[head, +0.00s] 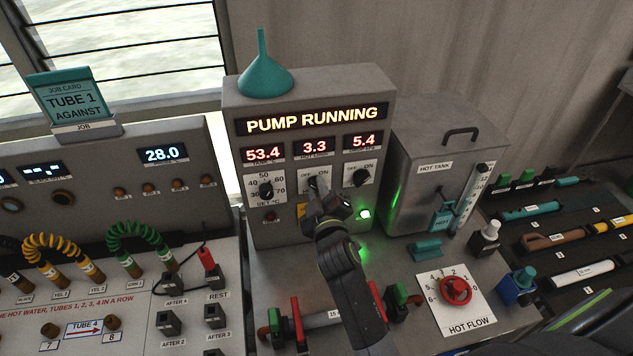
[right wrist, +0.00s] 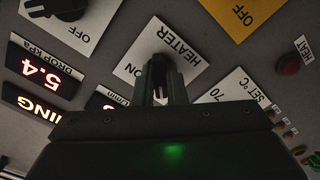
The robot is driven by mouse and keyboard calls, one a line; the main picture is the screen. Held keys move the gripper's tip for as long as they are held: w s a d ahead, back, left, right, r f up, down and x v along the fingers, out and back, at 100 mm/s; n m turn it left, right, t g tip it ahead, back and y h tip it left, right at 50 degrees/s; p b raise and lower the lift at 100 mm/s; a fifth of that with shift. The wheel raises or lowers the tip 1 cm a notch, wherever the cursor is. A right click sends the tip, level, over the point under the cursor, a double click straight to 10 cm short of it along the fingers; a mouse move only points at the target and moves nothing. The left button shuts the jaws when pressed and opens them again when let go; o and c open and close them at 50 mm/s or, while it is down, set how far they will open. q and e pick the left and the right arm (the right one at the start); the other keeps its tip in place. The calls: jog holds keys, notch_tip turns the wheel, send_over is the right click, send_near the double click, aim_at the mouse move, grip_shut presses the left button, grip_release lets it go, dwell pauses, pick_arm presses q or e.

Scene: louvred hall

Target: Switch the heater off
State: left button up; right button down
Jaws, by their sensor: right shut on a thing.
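The heater switch (head: 312,183) is a dark knob on a white OFF/ON plate, in the middle of the grey panel (head: 240,110). My right gripper (head: 316,192) reaches up to it from below and is shut on the knob. In the right wrist view the plate (right wrist: 180,42) reads HEATER and ON upside down. The closed fingers (right wrist: 162,82) cover much of the knob and the OFF word there, so I cannot tell where the knob points. My left gripper is not in view.
A second OFF/ON knob (head: 361,178) sits just right of the heater switch, and a temperature dial (head: 265,190) just left. The display (head: 312,119) reads PUMP RUNNING. A green lamp (head: 365,213) glows close to my wrist. The hot tank (head: 440,165) stands at right.

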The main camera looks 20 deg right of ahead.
jog(key=c, duration=1.4)
grip_release()
jog(key=shift+s, duration=0.1)
